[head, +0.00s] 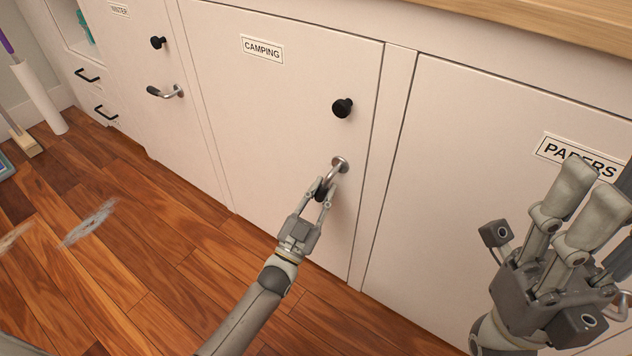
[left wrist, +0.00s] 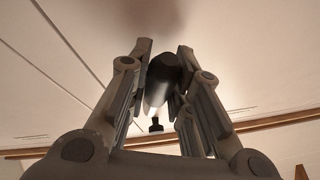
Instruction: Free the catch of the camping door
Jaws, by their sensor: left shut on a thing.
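The camping door (head: 270,120) is a flush pale cabinet door with a "CAMPING" label (head: 262,49) and a round black knob (head: 342,108). Its catch (head: 340,164) is a metal lever below the knob, slanting down and left, with a black grip. My left gripper (head: 324,190) is shut on that grip, which partly hides it. In the left wrist view the dark grip (left wrist: 162,80) lies between the fingers, and the knob (left wrist: 156,125) shows beyond. My right gripper (head: 590,200) is raised at the lower right, fingers apart and empty.
The papers door (head: 470,170) is behind my right gripper, which covers part of its label. Another door with a knob and lever (head: 165,91) stands left. A wooden counter edge (head: 540,30) runs above. The wood floor (head: 150,240) in front is mostly clear.

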